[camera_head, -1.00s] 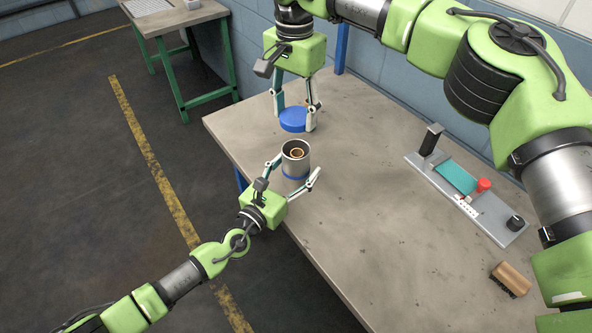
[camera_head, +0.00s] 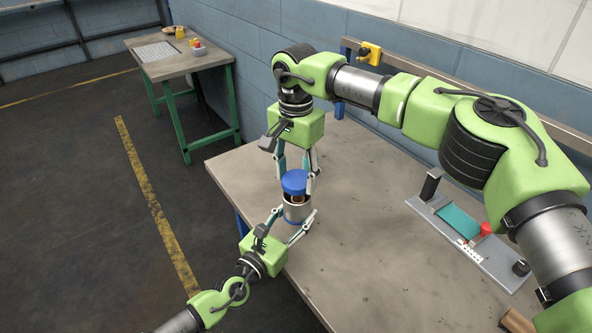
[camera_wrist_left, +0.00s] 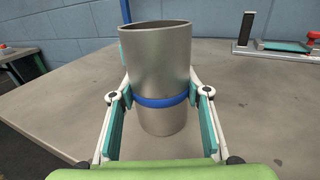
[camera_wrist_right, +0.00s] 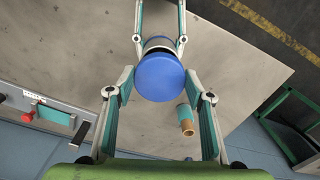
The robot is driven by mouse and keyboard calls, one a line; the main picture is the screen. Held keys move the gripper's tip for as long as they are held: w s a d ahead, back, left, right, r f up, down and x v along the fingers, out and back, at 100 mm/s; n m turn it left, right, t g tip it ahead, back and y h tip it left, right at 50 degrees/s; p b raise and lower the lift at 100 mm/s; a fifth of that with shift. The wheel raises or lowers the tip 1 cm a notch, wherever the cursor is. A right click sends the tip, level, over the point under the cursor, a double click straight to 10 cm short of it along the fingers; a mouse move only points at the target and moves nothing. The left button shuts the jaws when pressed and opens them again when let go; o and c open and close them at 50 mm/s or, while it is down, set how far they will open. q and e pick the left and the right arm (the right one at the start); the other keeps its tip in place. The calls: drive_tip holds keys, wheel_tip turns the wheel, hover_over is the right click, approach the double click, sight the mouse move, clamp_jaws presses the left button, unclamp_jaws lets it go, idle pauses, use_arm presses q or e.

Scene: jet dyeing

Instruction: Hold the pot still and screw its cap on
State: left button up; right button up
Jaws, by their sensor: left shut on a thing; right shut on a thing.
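The pot (camera_head: 297,213) is a grey metal cylinder with a blue band (camera_wrist_left: 160,101), upright near the table's left edge. My left gripper (camera_head: 287,219) is shut around its side; both fingers touch it in the left wrist view. The round blue cap (camera_head: 294,181) is held by my right gripper (camera_head: 296,178), shut on its sides. In the right wrist view the cap (camera_wrist_right: 160,78) hides most of the pot.
A grey fixture (camera_head: 465,248) with a teal pad and red knob lies on the table's right. A teal and brown roll (camera_wrist_right: 186,118) is near my right fingers in the right wrist view. The front middle of the table is clear. A green-legged side table (camera_head: 188,62) stands behind left.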

sight(297, 212)
drive_tip(key=shift+f, duration=0.1)
idle(0.3)
drive_tip(key=shift+f, duration=0.8)
drive_tip(key=shift+f, duration=0.55)
